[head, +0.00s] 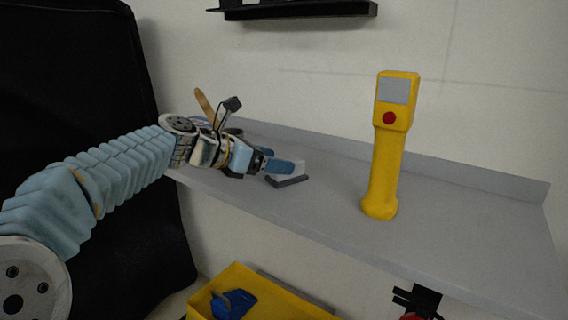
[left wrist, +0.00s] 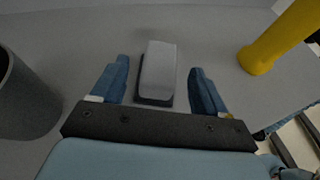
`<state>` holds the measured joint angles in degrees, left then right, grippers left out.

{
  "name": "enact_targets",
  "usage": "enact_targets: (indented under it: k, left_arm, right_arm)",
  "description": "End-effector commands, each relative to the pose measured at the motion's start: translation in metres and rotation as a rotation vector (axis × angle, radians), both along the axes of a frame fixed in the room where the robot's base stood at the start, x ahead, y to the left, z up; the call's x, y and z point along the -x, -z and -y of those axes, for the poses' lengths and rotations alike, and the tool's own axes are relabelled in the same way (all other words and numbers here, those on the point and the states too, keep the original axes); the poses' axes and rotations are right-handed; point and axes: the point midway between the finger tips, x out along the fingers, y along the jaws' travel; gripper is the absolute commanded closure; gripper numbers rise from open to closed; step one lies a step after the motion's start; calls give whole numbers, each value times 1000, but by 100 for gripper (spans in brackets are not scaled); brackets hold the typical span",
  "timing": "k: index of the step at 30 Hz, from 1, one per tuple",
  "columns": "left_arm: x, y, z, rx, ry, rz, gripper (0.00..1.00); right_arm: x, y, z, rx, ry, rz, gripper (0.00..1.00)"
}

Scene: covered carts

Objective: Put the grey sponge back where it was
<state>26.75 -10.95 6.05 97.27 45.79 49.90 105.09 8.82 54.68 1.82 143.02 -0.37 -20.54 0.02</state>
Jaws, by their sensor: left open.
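The grey sponge (head: 291,177) is a small block, light grey on top with a darker base. It lies on the grey shelf (head: 325,205), partly hidden by my gripper in the head view. My left gripper (head: 282,168) is open with its blue fingers low over the shelf. In the left wrist view the sponge (left wrist: 158,70) lies between the two spread fingers, with a gap on each side. I cannot tell its exact height relative to the fingertips. My right gripper is not in view.
A yellow handheld device (head: 385,150) with a red button stands upright to the right. A dark grey cup (left wrist: 22,98) stands left of the gripper in the wrist view. A yellow crate (head: 236,276) holding a blue item is below the shelf. The shelf's right part is clear.

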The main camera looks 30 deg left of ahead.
Motion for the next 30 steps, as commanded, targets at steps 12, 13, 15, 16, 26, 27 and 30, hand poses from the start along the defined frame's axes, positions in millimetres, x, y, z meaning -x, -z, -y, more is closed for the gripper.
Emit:
enact_targets:
  k: [12,13,15,16,26,27,30]
  left_arm:
    - [64,-30,-33,-1,-2,0,26]
    - [65,-30,-34,-1,-2,0,26]
    - [68,-31,-34,0,0,0,26]
    - [68,-31,-35,0,0,0,26]
    - [68,-31,-35,0,0,0,26]
    - [68,-31,-35,0,0,0,26]
    - [68,-31,-35,0,0,0,26]
  right_arm:
    - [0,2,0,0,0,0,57]
    - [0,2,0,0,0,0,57]
    - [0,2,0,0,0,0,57]
    - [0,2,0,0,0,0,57]
    - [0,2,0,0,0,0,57]
    - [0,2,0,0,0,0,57]
    - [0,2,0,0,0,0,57]
